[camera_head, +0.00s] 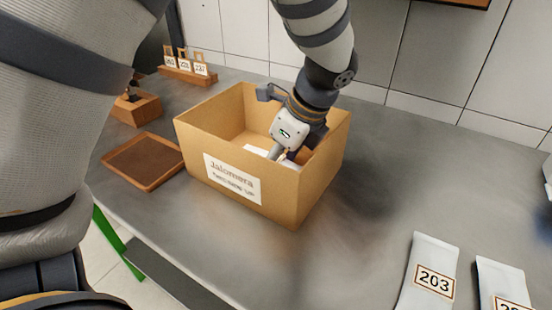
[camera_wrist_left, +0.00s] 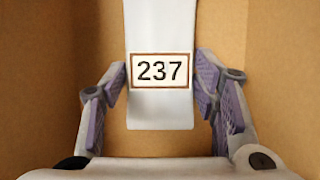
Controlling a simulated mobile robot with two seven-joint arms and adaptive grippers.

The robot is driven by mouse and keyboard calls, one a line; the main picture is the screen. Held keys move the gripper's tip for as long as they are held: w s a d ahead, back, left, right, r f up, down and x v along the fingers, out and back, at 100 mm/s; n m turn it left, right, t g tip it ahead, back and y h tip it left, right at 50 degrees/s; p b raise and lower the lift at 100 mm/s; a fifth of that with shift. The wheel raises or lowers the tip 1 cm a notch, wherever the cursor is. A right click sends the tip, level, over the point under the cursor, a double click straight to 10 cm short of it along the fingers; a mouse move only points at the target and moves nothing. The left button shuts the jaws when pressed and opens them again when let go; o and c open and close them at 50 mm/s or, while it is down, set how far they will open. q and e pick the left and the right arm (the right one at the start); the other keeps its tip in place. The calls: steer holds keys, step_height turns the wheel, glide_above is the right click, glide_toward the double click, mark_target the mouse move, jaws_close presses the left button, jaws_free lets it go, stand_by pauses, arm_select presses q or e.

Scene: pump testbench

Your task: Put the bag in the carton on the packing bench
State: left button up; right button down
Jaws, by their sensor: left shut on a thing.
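The open cardboard carton (camera_head: 235,178), labelled Jalomora, stands on the grey packing bench (camera_head: 390,180). My left gripper (camera_head: 284,154) reaches down inside the carton and is shut on a white bag. In the left wrist view the bag (camera_wrist_left: 160,110) carries the label 237 and sits between the two purple-padded fingers (camera_wrist_left: 162,92), with brown carton walls around it. In the head view the bag is mostly hidden behind the gripper and the carton walls. Whether the bag touches the carton floor cannot be told. My right gripper is not in view.
Two white bags lie at the bench's front right, one labelled 203 (camera_head: 434,270), the other (camera_head: 502,285) cut off by the frame. A brown tray (camera_head: 178,181) lies left of the carton. Behind it are a wooden box (camera_head: 146,108) and a rack of number cards (camera_head: 187,74).

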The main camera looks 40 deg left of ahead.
arm_select(q)
steer(key=o, duration=1.4)
steer(key=shift+o, duration=0.2)
steer(key=v, duration=1.2)
steer(key=shift+r, duration=0.1)
